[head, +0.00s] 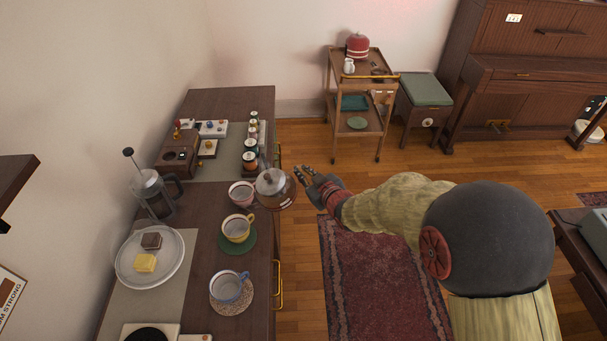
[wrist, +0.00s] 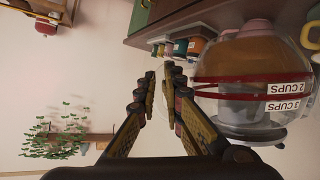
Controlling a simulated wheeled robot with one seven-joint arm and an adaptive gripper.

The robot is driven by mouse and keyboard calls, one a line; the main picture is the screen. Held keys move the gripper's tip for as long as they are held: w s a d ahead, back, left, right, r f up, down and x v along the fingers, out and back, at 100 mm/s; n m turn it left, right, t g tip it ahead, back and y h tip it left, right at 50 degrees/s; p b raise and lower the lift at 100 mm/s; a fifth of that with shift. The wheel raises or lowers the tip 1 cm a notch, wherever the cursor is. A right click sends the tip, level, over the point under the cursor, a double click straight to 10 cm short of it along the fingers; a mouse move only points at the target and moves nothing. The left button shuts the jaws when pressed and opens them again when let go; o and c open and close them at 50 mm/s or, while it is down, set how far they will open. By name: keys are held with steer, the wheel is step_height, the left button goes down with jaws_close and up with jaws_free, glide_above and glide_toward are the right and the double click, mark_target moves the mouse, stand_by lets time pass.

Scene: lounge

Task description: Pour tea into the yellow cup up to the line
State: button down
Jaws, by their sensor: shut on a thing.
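The round glass teapot (head: 274,186) has a grey lid and brownish contents. In the wrist view the teapot (wrist: 235,85) shows red bands and labels reading 2 CUPS and 3 CUPS. My gripper (head: 303,175) is at the teapot's right side, shut on its handle. In the wrist view my gripper's fingers (wrist: 158,92) close around a pale part beside the glass. The yellow cup (head: 237,228) stands upright on a green coaster (head: 250,245), below and left of the teapot. Its line and fill level are too small to tell.
A pink cup (head: 240,193) stands close to the teapot's left. A blue cup (head: 228,287) sits on a speckled coaster nearer me. A French press (head: 155,195), a plate (head: 128,270) and several jars (head: 251,150) occupy the counter. Open floor lies to its right.

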steer(key=shift+a+r+n, duration=0.1)
steer(key=shift+r+n, duration=0.3)
steer(key=shift+r, duration=0.7)
steer(key=shift+r, duration=0.1)
stand_by(1.9)
steer(key=shift+r+b, duration=0.3)
steer(key=shift+b, duration=0.05)
stand_by(2.7)
steer(key=shift+s+a+r+h+b, duration=0.1)
steer(key=shift+r+h+b, duration=0.2)
steer(key=shift+b, duration=0.05)
stand_by(1.5)
